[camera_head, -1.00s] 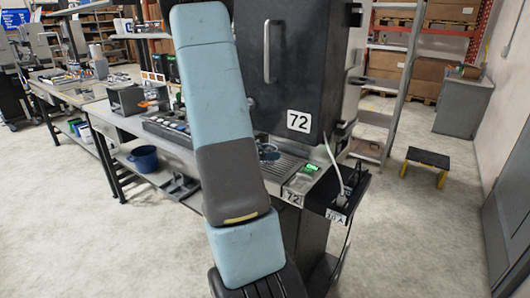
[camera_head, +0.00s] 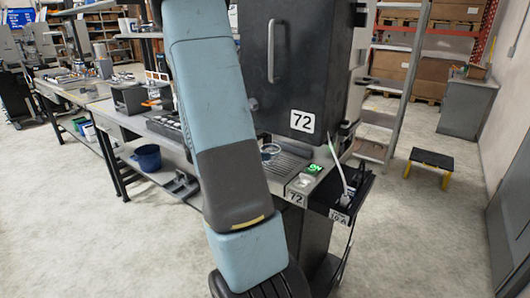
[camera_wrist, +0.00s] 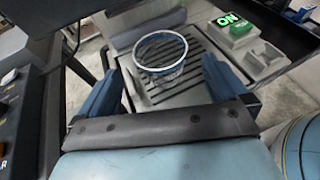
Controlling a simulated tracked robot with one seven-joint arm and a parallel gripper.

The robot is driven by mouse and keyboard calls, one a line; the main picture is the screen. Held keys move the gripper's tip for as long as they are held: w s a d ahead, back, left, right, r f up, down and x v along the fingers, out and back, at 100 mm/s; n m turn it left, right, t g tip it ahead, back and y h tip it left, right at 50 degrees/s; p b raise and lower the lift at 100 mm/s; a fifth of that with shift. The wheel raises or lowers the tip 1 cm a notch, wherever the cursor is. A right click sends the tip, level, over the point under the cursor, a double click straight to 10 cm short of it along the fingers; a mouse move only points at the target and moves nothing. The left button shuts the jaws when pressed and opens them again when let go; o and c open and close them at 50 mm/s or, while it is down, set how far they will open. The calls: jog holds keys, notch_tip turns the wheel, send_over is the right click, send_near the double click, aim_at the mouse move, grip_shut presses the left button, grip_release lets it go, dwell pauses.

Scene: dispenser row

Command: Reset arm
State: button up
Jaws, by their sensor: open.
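My gripper (camera_wrist: 160,84) shows in the wrist view with its two blue fingers wide apart and nothing between them. In the head view, my blue and dark grey arm fills the middle. The gripper itself is out of sight there. The cup (camera_head: 270,149) shows just right of the arm, below the black dispenser (camera_head: 296,70) marked 72.
A lit green ON button (camera_wrist: 232,20) sits right of the tray. An open black side bin (camera_head: 345,195) holds a white item with a cable. The workbench (camera_head: 120,115) runs left with other equipment. A yellow and black step stool (camera_head: 430,160) stands on open floor at right.

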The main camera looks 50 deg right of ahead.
jog(key=v, duration=0.7)
jog(key=shift+a, duration=0.1)
jog(key=s+a+r+m+t+y, duration=0.3)
jog(key=s+a+r+m+y, duration=0.1)
jog(key=a, duration=0.5)
jog(key=s+a+r+m+t+y, duration=0.3)
jog(key=s+a+r+m+y, duration=0.1)
jog(key=a, duration=0.6)
jog(key=s+a+r+m+t+y, duration=0.3)
jog(key=s+a+r+m+y, duration=0.2)
jog(key=a, duration=0.5)
jog(key=shift+a+r+m+y, duration=0.2)
jog(key=shift+r+m+y, duration=0.1)
jog(key=shift+r+m, duration=0.65)
